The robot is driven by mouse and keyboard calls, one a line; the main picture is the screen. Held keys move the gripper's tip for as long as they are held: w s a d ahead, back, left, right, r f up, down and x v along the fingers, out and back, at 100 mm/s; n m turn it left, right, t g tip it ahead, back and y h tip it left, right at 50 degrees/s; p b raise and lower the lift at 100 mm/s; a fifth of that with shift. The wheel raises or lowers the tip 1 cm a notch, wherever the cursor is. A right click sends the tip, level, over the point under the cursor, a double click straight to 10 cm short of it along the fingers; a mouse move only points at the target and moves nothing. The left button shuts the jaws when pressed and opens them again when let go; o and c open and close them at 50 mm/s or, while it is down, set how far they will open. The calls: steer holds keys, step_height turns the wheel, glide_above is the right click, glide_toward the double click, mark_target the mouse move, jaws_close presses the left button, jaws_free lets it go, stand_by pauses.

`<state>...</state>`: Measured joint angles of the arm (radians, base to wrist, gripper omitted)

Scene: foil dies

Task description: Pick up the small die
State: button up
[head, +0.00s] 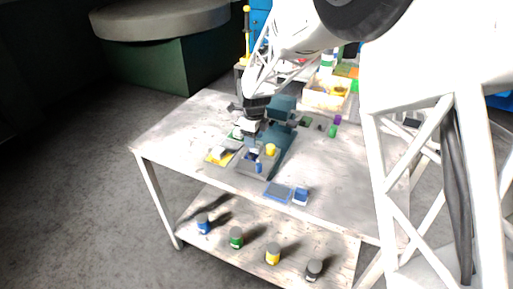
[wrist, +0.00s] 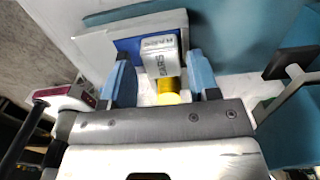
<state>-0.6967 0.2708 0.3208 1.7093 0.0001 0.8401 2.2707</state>
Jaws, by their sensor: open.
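A silver-grey metal die (wrist: 160,62) with dark lettering lies between my gripper's fingers in the wrist view. A yellow cylinder (wrist: 168,91) shows close to the die's near end, partly hidden by the gripper body. My gripper (wrist: 159,62) is open, with one blue-grey finger on each side of the die; whether either touches it I cannot tell. In the head view my gripper (head: 252,143) points down over the work table beside the teal press. The die is too small there to make out clearly.
The teal press (head: 281,107) stands close to my gripper. A yellow cylinder (head: 270,149), a yellow pad (head: 220,157), a blue tray (head: 278,193) and a small blue-and-white block (head: 301,196) are nearby. Several jars stand on the lower shelf (head: 255,238). The table's left end is clear.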

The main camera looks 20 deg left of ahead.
steer(key=shift+f, duration=1.55)
steer(key=shift+c, duration=0.4)
steer(key=c, duration=0.7)
steer(key=shift+c, duration=0.2)
steer(key=shift+r, duration=5)
